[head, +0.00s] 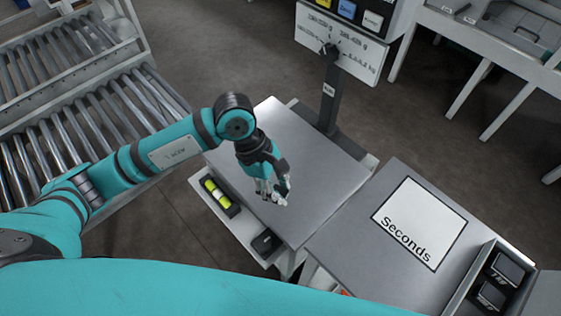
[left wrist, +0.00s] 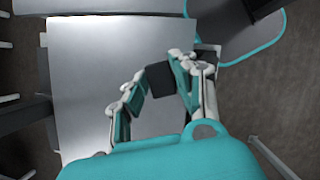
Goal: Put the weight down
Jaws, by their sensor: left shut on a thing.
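My left gripper (head: 277,194) is over the bright metal plate (head: 319,172) of the bench scale in the head view. In the left wrist view its two fingers close on a dark, block-shaped weight (left wrist: 160,79) between the fingertips. The scale plate (left wrist: 85,65) lies behind and below it there. The head view mostly hides the weight behind the fingers. I cannot tell whether the weight touches the plate. My right gripper is in neither view.
The scale's dark post (head: 328,95) and display stand behind the plate. A front ledge holds a tray with yellow and white items (head: 220,197) and a small black box (head: 265,243). A "Seconds" sign (head: 418,224) lies on the right table. Roller conveyors (head: 75,130) are at left.

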